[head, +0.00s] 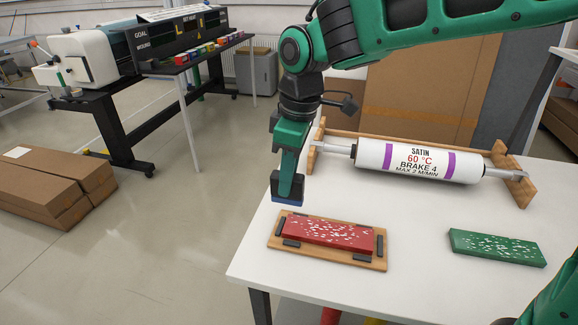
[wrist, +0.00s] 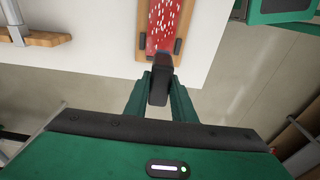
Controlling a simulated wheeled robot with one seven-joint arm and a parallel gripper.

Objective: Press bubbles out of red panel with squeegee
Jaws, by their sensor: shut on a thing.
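The red panel (head: 325,234) lies on a wooden board (head: 373,265) near the table's left front edge. Many white specks, which look like bubbles, cover it. Dark blocks sit around it on the board. My gripper (head: 289,183) is above the panel's left end, pointing down. It is shut on the squeegee (head: 287,201), whose blue lower edge shows in the head view. In the wrist view, a dark part of the squeegee (wrist: 160,82) sits between the fingers and covers the panel's near end (wrist: 164,25). The squeegee appears to be above the panel; contact is not visible.
A green panel (head: 495,247) with white specks lies on the table's right. A white roller with printed text (head: 419,162) rests in a wooden stand behind. The white table (head: 420,220) is clear between them. Cartons (head: 55,188) lie on the floor at left.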

